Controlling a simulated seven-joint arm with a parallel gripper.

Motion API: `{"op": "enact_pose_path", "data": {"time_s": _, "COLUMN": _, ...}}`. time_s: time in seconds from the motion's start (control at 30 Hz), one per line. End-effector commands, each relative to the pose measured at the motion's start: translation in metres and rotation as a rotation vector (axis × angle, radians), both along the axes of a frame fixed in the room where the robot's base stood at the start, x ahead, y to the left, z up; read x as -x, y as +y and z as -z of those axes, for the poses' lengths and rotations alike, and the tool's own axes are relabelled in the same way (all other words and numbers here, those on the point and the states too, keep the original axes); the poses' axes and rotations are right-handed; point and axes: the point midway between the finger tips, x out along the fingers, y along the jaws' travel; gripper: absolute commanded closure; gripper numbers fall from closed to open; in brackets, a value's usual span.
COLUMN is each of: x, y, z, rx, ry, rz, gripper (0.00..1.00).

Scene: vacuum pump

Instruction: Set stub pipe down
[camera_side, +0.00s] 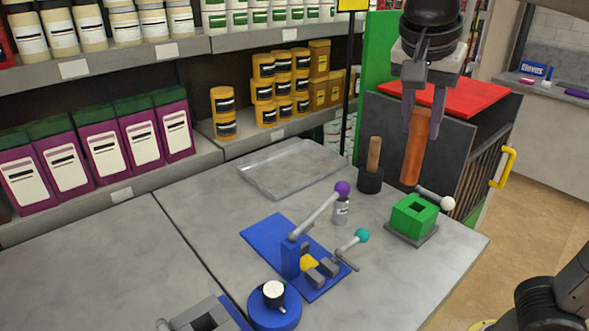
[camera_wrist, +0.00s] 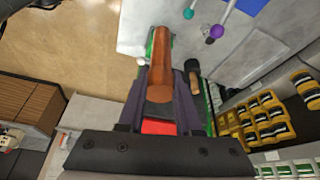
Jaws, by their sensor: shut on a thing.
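The stub pipe is a reddish-brown cylinder (camera_side: 414,155) held upright by my gripper (camera_side: 422,122). Its lower end hangs a little above the green block with a square opening (camera_side: 415,217), as seen in the side view. Whether it is exactly over the opening I cannot tell. In the wrist view, the pipe (camera_wrist: 160,60) sits between the two dark fingers of my gripper (camera_wrist: 170,80) and points away from the camera. It hides most of the green block there.
A white-ball lever (camera_side: 447,203) sticks out beside the green block. A black cup with a wooden handle (camera_side: 370,182) stands to the left. A clear tray (camera_side: 270,189) and a blue-plate clamp (camera_side: 262,236) with raised levers are on the table. A red-topped box (camera_side: 460,96) stands behind.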

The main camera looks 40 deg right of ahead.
Motion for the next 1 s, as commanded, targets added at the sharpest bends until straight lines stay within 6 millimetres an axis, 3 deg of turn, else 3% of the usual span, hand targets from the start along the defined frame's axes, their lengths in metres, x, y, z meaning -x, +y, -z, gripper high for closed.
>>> {"op": "enact_pose_path", "data": {"time_s": 0.27, "x": -0.050, "y": 0.001, "z": -0.002, "rx": 0.001, "ry": -0.001, "rz": -0.237, "gripper": 1.00}}
{"op": "enact_pose_path", "data": {"time_s": 0.47, "x": -0.101, "y": -0.007, "z": -0.002, "rx": 0.000, "ry": -0.004, "rz": -0.469, "gripper": 1.00}}
{"op": "enact_pose_path", "data": {"time_s": 0.8, "x": -0.186, "y": -0.044, "z": -0.002, "rx": 0.000, "ry": -0.006, "rz": -0.866, "gripper": 1.00}}
{"op": "enact_pose_path", "data": {"time_s": 1.0, "x": -0.214, "y": -0.063, "z": -0.002, "rx": 0.000, "ry": -0.005, "rz": -1.009, "gripper": 1.00}}
